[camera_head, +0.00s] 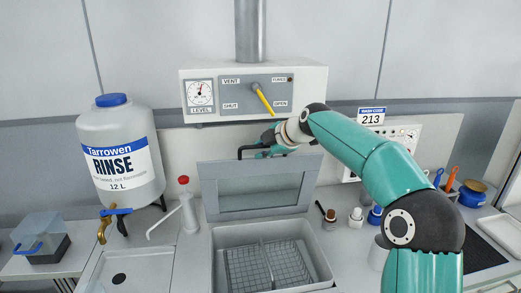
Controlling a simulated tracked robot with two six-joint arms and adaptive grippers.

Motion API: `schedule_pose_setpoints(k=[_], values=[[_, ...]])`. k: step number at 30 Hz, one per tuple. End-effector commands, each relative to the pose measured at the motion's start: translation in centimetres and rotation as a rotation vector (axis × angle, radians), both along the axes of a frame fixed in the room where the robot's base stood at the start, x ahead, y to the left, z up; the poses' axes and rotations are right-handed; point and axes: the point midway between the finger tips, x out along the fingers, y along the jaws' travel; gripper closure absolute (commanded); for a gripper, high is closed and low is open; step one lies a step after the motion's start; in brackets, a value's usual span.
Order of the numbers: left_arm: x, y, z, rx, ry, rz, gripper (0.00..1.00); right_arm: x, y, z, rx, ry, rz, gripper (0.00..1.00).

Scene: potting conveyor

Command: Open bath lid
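The bath lid (212,207) stands raised and tilted back behind the bath, a pale frame around a grey window. The bath (217,256) below it is uncovered, with wire baskets (262,264) inside. A black bar (248,149), which looks like the lid's handle, shows at the lid's top edge. My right gripper (266,150) is at this bar; its arm reaches in from the lower right. The fingers are small and partly hidden, so I cannot tell whether they are closed on the bar. My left gripper is out of view.
A control box (310,85) with a yellow lever (262,98) hangs just above the gripper. A rinse tank (122,150) and a white wash bottle (188,207) stand at left. Small bottles (355,217) and blue- and orange-handled tools (451,179) stand at right.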

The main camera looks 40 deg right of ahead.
Motion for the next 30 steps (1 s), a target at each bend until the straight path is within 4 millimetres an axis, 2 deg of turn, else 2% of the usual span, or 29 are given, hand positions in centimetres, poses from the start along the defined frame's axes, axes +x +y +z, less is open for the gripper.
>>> schedule_pose_setpoints(k=[8, 11, 21, 25, 30], values=[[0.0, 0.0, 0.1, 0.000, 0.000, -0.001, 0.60, -0.8, -0.4, 0.6, -0.003, -0.002, -0.007, 0.77], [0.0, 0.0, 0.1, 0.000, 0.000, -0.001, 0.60, -1.8, -0.5, 1.4, -0.003, -0.004, -0.008, 0.77], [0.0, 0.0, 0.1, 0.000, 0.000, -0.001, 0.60, -7.0, -0.6, 5.4, -0.001, -0.002, -0.007, 0.77], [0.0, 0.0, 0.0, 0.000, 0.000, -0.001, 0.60, -8.4, -0.6, 6.5, -0.001, -0.001, -0.005, 0.77], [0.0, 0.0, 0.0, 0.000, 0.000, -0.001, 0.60, -9.2, -0.6, 7.1, 0.000, 0.001, -0.003, 0.77]])
